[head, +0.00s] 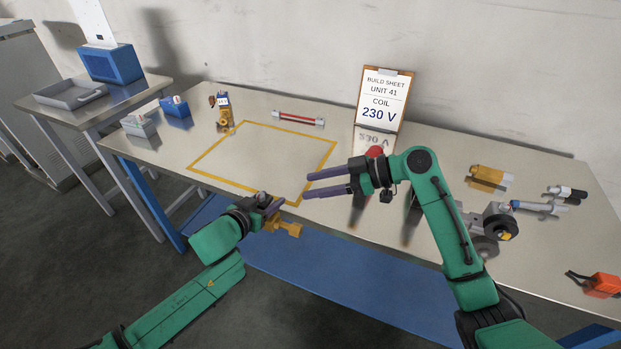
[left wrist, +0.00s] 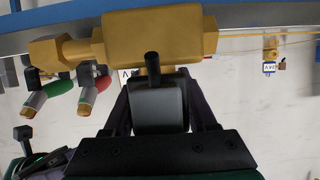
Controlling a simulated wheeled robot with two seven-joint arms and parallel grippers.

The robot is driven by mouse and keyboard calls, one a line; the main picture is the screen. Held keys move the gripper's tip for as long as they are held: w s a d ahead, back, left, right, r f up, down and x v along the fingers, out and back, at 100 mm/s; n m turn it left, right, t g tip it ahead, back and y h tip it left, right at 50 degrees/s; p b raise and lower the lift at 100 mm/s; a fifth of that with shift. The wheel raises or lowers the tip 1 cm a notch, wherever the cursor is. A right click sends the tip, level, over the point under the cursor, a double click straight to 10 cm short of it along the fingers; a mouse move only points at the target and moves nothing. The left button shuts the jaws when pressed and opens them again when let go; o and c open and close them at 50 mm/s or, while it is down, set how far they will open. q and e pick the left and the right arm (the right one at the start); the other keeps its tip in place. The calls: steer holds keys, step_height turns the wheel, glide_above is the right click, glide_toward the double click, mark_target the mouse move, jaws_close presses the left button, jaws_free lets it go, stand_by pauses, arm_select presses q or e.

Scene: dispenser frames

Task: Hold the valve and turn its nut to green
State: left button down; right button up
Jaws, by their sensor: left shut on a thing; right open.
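A brass valve (head: 283,228) is held by my left gripper (head: 276,207) near the table's front edge. In the left wrist view the valve body (left wrist: 155,35) lies across the top, with a hex nut (left wrist: 46,50) on its left end. A dark stem stands in front of the body. My left gripper is shut on the valve, its fingers partly hidden behind the wrist housing. My right gripper (head: 307,185) is open and empty above the table, apart from the valve, to its upper right. No green mark on the nut is visible to me.
A yellow-outlined square (head: 262,125) is mostly clear. Several parts lie at right, including an orange block (head: 602,285). A side table (head: 127,97) is at left.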

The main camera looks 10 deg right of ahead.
arm_select(q)
steer(key=shift+c, duration=0.6)
jaws_free()
steer(key=shift+r, duration=0.1)
